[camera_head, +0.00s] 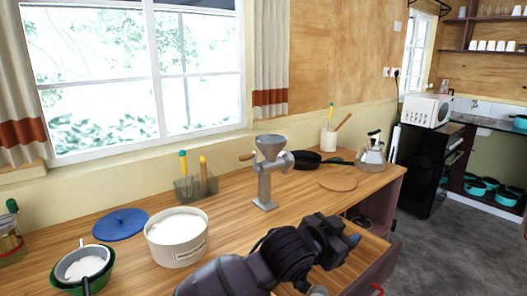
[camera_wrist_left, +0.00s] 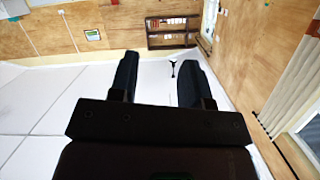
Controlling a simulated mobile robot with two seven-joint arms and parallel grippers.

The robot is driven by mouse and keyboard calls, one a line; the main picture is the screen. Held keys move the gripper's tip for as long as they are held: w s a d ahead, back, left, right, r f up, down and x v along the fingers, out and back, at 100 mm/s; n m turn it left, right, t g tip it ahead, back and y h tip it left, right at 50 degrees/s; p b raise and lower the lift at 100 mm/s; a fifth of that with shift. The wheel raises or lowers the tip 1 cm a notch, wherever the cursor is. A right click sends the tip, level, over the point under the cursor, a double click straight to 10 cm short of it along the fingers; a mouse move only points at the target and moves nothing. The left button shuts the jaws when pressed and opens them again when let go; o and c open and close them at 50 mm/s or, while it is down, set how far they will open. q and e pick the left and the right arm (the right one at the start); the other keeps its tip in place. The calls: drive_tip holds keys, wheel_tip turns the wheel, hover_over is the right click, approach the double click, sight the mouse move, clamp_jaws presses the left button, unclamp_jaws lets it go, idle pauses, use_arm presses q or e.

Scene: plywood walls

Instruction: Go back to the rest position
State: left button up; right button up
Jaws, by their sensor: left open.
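My left arm comes in from the bottom of the head view, with its dark gripper (camera_head: 350,243) over the right front part of the wooden counter (camera_head: 225,225), by an open drawer (camera_head: 365,262). In the left wrist view the two black fingers of the left gripper (camera_wrist_left: 158,85) stand apart with nothing between them. That view looks away from the counter, toward a white ceiling and plywood walls. My right gripper is not in view.
A metal grinder (camera_head: 265,175), a white tub (camera_head: 177,238), a blue lid (camera_head: 120,224) and a green bowl with a sieve (camera_head: 84,268) stand on the counter. A black pan (camera_head: 306,160) and a kettle (camera_head: 371,155) are at the back right. Grey floor (camera_head: 440,245) is clear at right.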

use_arm(q)
drive_tip(key=s+a+f+n+t+y+b, duration=0.1)
drive_tip(key=a+f+n+t+y+b, duration=0.2)
drive_tip(key=a+f, duration=0.9)
drive_tip(key=s+a+f+n+t+y+b, duration=0.1)
drive_tip(key=a+f+n+t+y, duration=0.5)
drive_tip(key=a, duration=1)
drive_tip(key=s+a+f+n+g+y+b, duration=0.1)
drive_tip(key=s+a+f+g, duration=0.2)
drive_tip(key=s+a+f, duration=0.4)
drive_tip(key=s+a+f+n+g+y+b, duration=0.1)
drive_tip(key=s+a+f+g, duration=0.3)
drive_tip(key=s+a+f, duration=0.4)
drive_tip(key=s+f+n+b, duration=0.1)
drive_tip(key=s+f, duration=0.6)
drive_tip(key=f, duration=0.2)
drive_tip(key=shift+a+y, duration=0.2)
drive_tip(key=shift+y, duration=0.2)
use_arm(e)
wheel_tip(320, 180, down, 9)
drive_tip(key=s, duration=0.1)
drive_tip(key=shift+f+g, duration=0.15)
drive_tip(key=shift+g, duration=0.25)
